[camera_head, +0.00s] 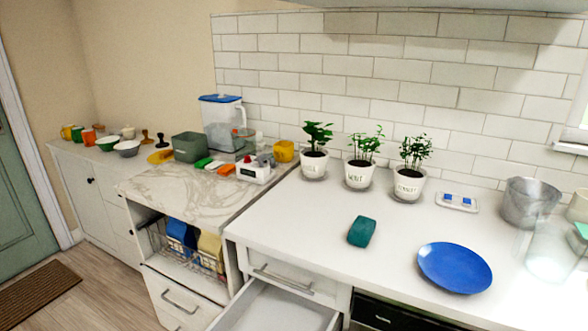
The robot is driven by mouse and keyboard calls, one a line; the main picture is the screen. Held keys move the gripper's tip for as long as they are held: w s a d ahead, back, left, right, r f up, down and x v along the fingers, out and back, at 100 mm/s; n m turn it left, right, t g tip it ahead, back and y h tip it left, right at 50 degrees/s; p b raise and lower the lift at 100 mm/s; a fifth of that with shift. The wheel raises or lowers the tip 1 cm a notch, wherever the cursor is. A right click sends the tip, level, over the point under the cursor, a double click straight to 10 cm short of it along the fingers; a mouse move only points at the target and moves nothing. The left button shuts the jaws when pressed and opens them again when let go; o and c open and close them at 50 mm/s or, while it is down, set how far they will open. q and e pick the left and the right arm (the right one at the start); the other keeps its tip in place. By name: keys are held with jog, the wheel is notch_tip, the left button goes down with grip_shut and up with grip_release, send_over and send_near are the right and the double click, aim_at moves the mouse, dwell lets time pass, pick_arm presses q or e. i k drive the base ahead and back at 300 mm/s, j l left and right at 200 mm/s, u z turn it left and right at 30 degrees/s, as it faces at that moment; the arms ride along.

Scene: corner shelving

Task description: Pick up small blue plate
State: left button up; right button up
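A round blue plate (455,267) lies flat on the white counter at the lower right of the head view. It is the only blue plate that I can make out. Its whole rim shows and nothing covers it. Neither of my grippers is in view.
A teal block (362,231) lies left of the plate. Potted plants (358,174) stand behind, near the tiled wall. A grey bucket (527,204) and a clear container (553,250) stand at the right. An open drawer (275,307) juts out below the white counter (310,220).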

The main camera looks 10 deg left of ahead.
aim_at(454, 267)
jog(key=j+u, duration=0.2)
jog(key=u, duration=0.2)
jog(key=j+u, duration=0.2)
jog(key=u, duration=0.25)
jog(key=z, duration=1.8)
jog(key=i+l+z, duration=0.15)
jog(key=k+l, duration=0.05)
jog(key=l, duration=0.05)
